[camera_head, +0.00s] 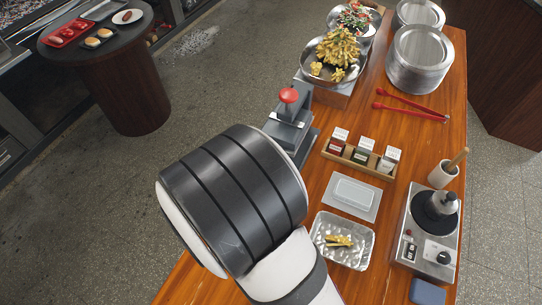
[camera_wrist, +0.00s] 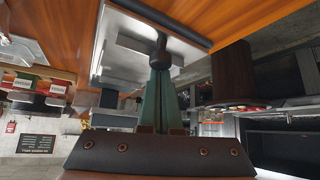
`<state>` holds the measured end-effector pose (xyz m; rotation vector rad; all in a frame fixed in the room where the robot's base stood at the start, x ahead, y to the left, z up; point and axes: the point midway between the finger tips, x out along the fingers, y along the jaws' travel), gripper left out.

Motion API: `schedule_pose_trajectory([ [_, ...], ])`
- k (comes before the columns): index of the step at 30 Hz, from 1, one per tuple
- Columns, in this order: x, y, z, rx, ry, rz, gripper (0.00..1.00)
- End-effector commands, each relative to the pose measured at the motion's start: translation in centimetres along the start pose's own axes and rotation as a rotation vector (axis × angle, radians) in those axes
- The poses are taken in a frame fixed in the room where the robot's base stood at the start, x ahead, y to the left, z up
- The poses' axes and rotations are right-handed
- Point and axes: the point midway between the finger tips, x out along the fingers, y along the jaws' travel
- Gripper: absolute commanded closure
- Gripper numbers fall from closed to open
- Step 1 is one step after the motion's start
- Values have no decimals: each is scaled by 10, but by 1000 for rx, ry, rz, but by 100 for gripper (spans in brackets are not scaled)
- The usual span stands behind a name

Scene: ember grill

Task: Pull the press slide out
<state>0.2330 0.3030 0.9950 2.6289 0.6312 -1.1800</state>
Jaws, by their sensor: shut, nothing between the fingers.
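The press (camera_head: 297,120) is a grey metal device with a red ball knob (camera_head: 289,95), standing at the left edge of the wooden counter. My large dark arm link covers its near side in the head view. In the wrist view, grey metal that appears to be the press (camera_wrist: 120,62) fills the upper middle. My gripper (camera_wrist: 161,75) shows there with its teal fingers together, shut and empty. A small dark knob-like part (camera_wrist: 161,44) is at the fingertips; I cannot tell whether they touch. The slide itself is not clearly visible. The head view hides my gripper.
The counter (camera_head: 320,185) holds a spice-box rack (camera_head: 361,158), a grey lidded block (camera_head: 354,193), a metal tray (camera_head: 325,228) and a burner (camera_head: 418,250) to the right of the press. A pan of fried food (camera_head: 318,68) stands behind it. Floor lies open to the left.

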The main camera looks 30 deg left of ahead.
Motion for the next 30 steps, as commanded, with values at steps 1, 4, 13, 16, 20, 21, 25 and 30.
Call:
schedule_pose_trajectory([
  [1, 0, 0, 0, 0, 0, 0, 100],
  [4, 0, 0, 0, 0, 0, 0, 100],
  [13, 6, 6, -7, 5, 0, 2, 100],
  [16, 20, 16, -22, 7, 0, 4, 100],
  [20, 41, 33, -47, 7, 1, 4, 100],
  [21, 48, 38, -54, 7, 2, 4, 100],
  [25, 70, 55, -78, 5, 1, 4, 100],
  [30, 80, 70, -104, 0, 3, -1, 100],
])
